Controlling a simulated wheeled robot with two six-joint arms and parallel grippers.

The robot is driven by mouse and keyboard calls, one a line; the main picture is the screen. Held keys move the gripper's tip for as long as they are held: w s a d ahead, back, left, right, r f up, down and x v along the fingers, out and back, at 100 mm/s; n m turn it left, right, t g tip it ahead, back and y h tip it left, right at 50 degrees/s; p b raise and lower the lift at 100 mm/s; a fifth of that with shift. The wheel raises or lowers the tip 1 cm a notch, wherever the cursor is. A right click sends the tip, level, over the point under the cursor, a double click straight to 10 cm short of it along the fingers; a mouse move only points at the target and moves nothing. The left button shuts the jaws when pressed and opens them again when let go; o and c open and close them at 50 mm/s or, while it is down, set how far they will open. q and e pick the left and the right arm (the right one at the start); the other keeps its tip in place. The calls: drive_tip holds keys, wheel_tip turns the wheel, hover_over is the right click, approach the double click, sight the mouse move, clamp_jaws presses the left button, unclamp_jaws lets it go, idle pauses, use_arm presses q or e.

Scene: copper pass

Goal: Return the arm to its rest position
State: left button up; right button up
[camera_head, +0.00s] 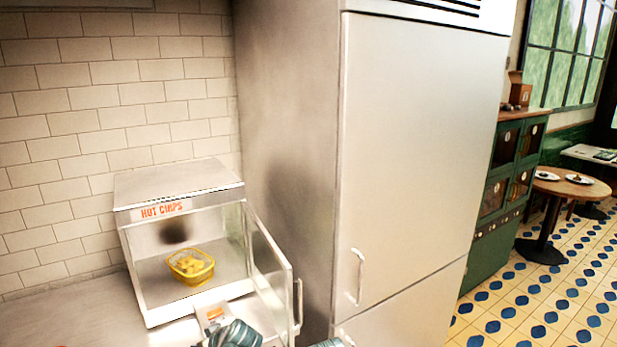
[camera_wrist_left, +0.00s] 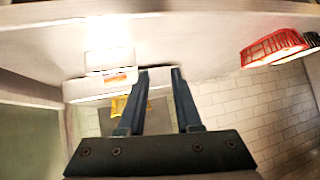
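My left gripper (camera_wrist_left: 160,72) shows in the left wrist view with its two dark fingers apart and nothing between them. That view is upside down, with the counter at the top. In the head view, grey-teal ribbed shapes (camera_head: 236,334) are cut off by the bottom edge, and I cannot tell what they are. I cannot make out my right gripper in either view.
A hot chips cabinet (camera_head: 180,188) holds a yellow basket (camera_head: 191,267); its glass door (camera_head: 268,262) stands open. A white object with an orange label (camera_head: 213,314) is in front. A red basket (camera_wrist_left: 272,46) sits on the counter. A steel fridge (camera_head: 410,150) stands right.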

use_arm(q)
drive_tip(key=s+d+f+m+g+h, duration=0.3)
drive_tip(key=s+d+m, duration=0.3)
drive_tip(key=d, duration=0.4)
drive_tip(key=s+d+f+m+g+h, duration=0.3)
drive_tip(key=s+d+m, duration=0.3)
drive_tip(key=s+d, duration=0.3)
drive_tip(key=shift+d+f, duration=0.5)
drive_tip(key=shift+f, duration=0.25)
